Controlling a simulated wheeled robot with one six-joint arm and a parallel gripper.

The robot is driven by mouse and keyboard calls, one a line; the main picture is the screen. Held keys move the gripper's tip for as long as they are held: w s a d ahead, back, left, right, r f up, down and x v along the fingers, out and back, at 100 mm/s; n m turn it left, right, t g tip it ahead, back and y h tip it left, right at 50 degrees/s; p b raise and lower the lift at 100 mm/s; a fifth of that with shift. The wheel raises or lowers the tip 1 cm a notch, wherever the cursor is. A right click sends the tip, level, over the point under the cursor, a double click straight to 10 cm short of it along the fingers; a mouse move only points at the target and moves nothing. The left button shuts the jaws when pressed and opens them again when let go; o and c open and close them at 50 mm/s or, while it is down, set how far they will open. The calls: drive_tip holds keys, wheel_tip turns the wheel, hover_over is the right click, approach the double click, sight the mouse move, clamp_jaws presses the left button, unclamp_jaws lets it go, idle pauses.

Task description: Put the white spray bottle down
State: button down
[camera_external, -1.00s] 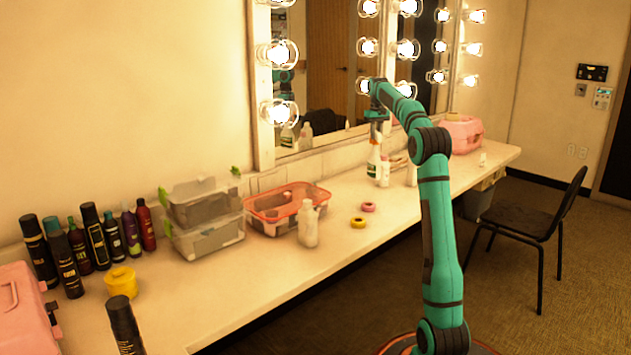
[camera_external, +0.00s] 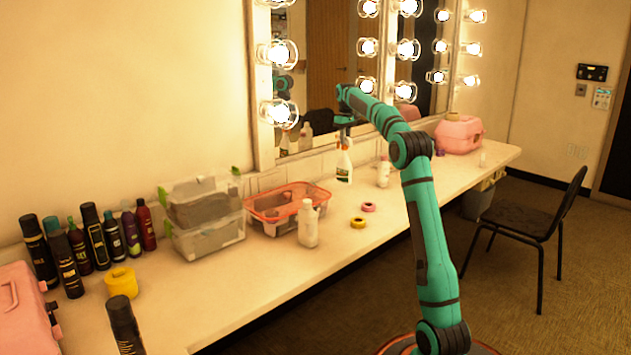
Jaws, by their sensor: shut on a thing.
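The white spray bottle (camera_external: 344,165) hangs upright under my gripper (camera_external: 344,130), above the counter near the mirror. It has an orange-red part near its top and a dark label low on its body. My gripper is shut on its top; the fingers are small and hard to make out here. The bottle's base appears to be a little above the counter (camera_external: 345,215), though the exact gap cannot be told.
An orange-rimmed bin (camera_external: 272,222) and a white bottle (camera_external: 308,225) stand left of the held bottle. Pink and yellow tape rolls (camera_external: 368,207) (camera_external: 358,223) lie in front. Another white bottle (camera_external: 383,173) stands to the right. A pink case (camera_external: 458,136) is farther back.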

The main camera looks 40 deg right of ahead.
sight(345, 149)
drive_tip(key=shift+f, duration=2.6)
drive_tip(key=c, duration=1.3)
unclamp_jaws()
drive_tip(key=shift+o, duration=0.2)
wheel_tip(345, 149, up, 12)
drive_tip(key=shift+f, duration=0.1)
drive_tip(key=shift+r, duration=0.2)
